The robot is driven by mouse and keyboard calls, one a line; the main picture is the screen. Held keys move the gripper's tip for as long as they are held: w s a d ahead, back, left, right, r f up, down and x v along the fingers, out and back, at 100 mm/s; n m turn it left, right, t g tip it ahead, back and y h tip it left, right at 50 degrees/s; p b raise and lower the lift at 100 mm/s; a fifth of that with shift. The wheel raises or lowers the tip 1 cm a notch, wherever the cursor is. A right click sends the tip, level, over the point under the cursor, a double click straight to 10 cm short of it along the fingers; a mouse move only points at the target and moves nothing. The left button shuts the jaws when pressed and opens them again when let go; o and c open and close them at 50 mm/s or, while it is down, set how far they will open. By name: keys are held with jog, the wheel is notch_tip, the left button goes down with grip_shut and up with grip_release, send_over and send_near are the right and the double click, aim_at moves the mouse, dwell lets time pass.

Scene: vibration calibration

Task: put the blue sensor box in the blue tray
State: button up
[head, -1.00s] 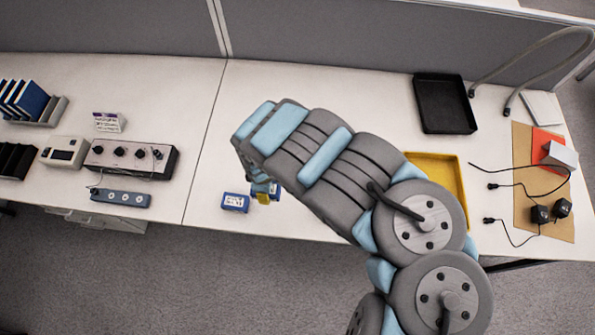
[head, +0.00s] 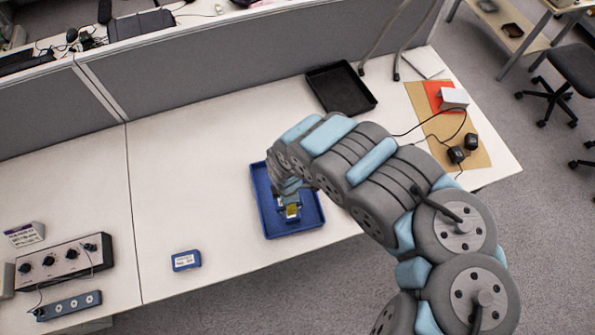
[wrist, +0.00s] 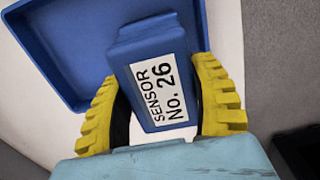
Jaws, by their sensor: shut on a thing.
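The blue tray (wrist: 68,62) lies beyond the box, to the upper left. In the head view, my gripper (head: 291,210) is over the front part of the blue tray (head: 264,215); I cannot tell how high the box is above its floor. A second blue box (head: 186,260) with a white label lies on the table to the left.
A black tray (head: 340,88) stands at the back of the table. Cables and black adapters (head: 457,154) lie on a brown mat (head: 478,150) at right. A control box (head: 62,258) and power strip (head: 68,305) are at left. Table between the blue tray and second box is clear.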

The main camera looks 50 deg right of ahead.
jog(key=shift+s+d, duration=0.5)
jog(key=shift+d, duration=0.2)
jog(key=shift+w+d+f+b, duration=0.35)
jog(key=shift+f+b, duration=0.15)
jog(key=shift+b, duration=0.7)
jog(key=w+b, duration=0.1)
jog(key=w+d+f+b, duration=0.1)
jog(key=b, duration=0.1)
jog(key=w+b, duration=0.1)
jog(key=b, duration=0.1)
jog(key=shift+w+d+f, duration=0.2)
jog(key=shift+d+f, duration=0.05)
jog(key=shift+d, duration=0.1)
jog(key=w+d+f+b, duration=0.2)
jog(key=w, duration=0.1)
jog(key=w+d+f+b, duration=0.1)
jog(key=b, duration=0.1)
jog(key=shift+w+f, duration=0.2)
jog(key=shift+w, duration=0.2)
jog(key=shift+w+d+f+b, duration=0.3)
jog(key=shift+w+f, duration=0.25)
jog(key=shift+f, duration=0.2)
jog(key=shift+w+d+f+b, duration=0.3)
jog(key=shift+w+f, duration=0.2)
jog(key=shift+f, duration=0.25)
jog(key=shift+w+d+f, duration=0.25)
jog(key=shift+w, duration=0.05)
jog(key=shift+f, duration=0.15)
